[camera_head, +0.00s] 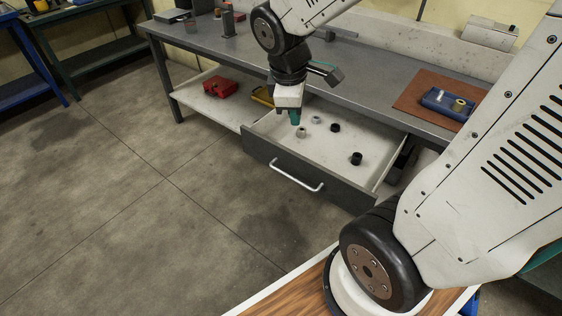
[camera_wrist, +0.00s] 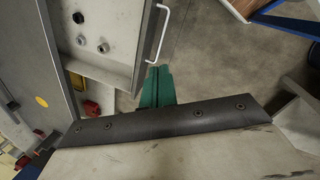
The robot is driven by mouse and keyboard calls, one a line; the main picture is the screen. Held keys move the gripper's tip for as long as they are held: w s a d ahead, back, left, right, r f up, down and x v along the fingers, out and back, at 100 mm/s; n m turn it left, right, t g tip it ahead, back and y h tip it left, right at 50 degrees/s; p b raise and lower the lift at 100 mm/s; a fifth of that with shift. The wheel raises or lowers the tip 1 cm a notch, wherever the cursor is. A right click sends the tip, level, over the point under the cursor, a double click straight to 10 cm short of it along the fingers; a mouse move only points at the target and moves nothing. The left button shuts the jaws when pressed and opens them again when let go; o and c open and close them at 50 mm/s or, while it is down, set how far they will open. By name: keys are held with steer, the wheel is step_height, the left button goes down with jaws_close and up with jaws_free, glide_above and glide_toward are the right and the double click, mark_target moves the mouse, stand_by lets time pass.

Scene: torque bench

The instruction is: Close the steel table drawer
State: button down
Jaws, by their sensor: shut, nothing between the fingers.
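The steel table drawer (camera_head: 260,154) is pulled out from under the grey table, with its pale tray open to view. Its dark front carries a light bar handle (camera_head: 297,177), which also shows in the wrist view (camera_wrist: 159,35). My gripper (camera_head: 295,118) hangs fingers down, and in the head view it overlaps the drawer's left part. In the wrist view its green fingers (camera_wrist: 157,87) are together and empty, close to the drawer's front left corner. I see no clear contact with the drawer, and their height against its rim is hard to tell.
Several small dark and grey parts, such as a black one (camera_head: 356,158), lie in the drawer. A red item (camera_head: 220,87) sits on the lower shelf (camera_head: 203,102). A blue tray (camera_head: 447,104) rests on a brown mat (camera_head: 412,97) on the table. The floor before the drawer is clear.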

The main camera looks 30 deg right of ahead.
steer(key=w+d+f+n, duration=0.1)
steer(key=w+f+n, duration=0.6)
steer(key=f, duration=0.3)
steer(key=n, duration=0.5)
glide_toward(281, 162)
steer(key=f, duration=0.2)
steer(key=s+f, duration=0.1)
steer(key=f, duration=0.4)
steer(key=shift+s+d, duration=0.15)
steer(key=shift+d, duration=0.15)
steer(key=shift+f, duration=0.1)
steer(key=shift+d, duration=0.15)
